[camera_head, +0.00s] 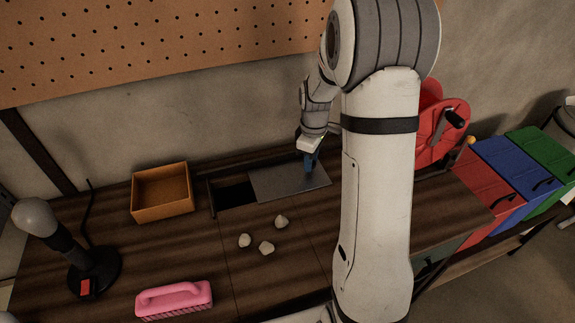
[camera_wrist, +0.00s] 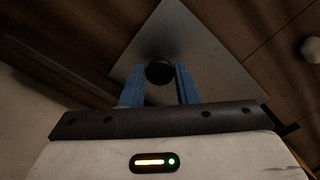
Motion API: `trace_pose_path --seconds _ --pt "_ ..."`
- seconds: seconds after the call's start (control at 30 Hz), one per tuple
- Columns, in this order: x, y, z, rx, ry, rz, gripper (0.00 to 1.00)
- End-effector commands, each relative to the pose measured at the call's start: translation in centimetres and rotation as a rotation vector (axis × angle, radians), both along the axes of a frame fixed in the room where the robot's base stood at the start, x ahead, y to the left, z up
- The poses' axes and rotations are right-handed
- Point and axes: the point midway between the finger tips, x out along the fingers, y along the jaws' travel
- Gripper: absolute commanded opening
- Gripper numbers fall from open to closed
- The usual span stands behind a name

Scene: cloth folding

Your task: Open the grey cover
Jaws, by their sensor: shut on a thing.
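The grey cover (camera_head: 275,184) is a flat metal plate set in the wooden bench top. It lies partly across a dark rectangular opening (camera_head: 234,195), which shows at its left. In the wrist view the cover (camera_wrist: 205,50) lies under my fingers, with a round black knob (camera_wrist: 159,72) on it. My gripper (camera_head: 310,162) is over the right part of the cover. Its two blue fingers (camera_wrist: 159,85) stand on either side of the knob and are shut on it. In the head view the knob is hidden by the fingers.
Several pale lumps (camera_head: 266,247) lie in front of the cover. An orange-brown open box (camera_head: 162,192) stands at the left, a pink brush (camera_head: 174,299) at the front, and a black stand (camera_head: 94,270) at far left. Red, blue and green bins (camera_head: 500,165) stand at the right.

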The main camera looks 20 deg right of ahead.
Motion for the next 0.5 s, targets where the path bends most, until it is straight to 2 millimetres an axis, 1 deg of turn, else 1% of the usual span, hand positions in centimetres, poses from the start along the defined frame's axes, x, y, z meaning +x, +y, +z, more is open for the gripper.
trace_pose_path --seconds 0.03,0.2,0.3,0.4,0.5 --pt "0.1 -1.5 0.0 0.001 -0.001 -0.007 0.00" --pt "0.4 -4.9 0.0 0.000 -0.001 0.004 0.00" --pt "0.6 -6.4 0.0 0.000 0.000 0.009 0.00" --pt "0.7 -7.3 0.0 0.001 0.001 0.013 0.00" --pt "0.8 -7.9 0.0 0.000 0.000 0.015 0.00"
